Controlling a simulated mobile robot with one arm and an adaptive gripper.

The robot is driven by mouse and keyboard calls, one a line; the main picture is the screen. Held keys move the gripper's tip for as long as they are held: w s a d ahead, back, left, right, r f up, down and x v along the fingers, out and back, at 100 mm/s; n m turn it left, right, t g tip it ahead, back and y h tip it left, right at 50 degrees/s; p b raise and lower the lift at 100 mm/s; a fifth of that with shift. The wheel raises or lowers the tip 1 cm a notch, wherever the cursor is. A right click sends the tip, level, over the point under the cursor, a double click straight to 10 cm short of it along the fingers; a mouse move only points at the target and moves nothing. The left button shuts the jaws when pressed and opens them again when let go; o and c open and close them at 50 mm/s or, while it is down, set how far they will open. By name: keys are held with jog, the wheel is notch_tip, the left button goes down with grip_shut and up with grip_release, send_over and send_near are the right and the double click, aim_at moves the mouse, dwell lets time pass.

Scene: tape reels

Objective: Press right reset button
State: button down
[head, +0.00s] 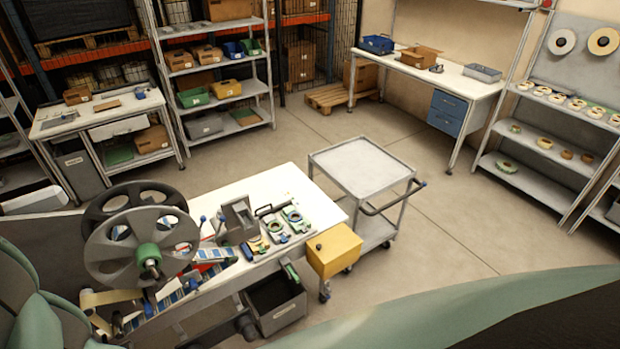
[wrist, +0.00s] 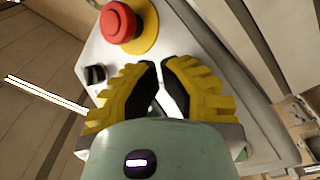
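In the wrist view, a light grey control panel (wrist: 182,38) is close in front of my gripper. My gripper (wrist: 162,68) has two ribbed yellow fingers with dark pads, with tips drawn close together, a narrow gap between them and nothing held. The tips lie over the panel; I cannot tell whether they touch it. A red mushroom button (wrist: 119,22) on a yellow base sits beyond the fingers, up and left. A black knob (wrist: 95,75) is left of the left finger. No reset button can be clearly made out; the fingers hide part of the panel. The head view does not show my gripper.
In the head view, a workbench (head: 322,203) carries large reels (head: 128,245) and small fixtures. A yellow box (head: 335,250) is at its right corner, near a grey cart (head: 362,165). Shelving and other benches line the walls. The floor at right is open.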

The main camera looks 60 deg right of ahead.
jog(key=shift+w+d, duration=0.25)
jog(key=shift+d, duration=0.55)
jog(key=d, duration=0.2)
jog(key=w+d, duration=0.1)
jog(key=d, duration=0.1)
jog(key=shift+w+d, duration=0.15)
jog(key=shift+d, duration=0.25)
jog(key=shift+r, duration=0.1)
dwell(0.6)
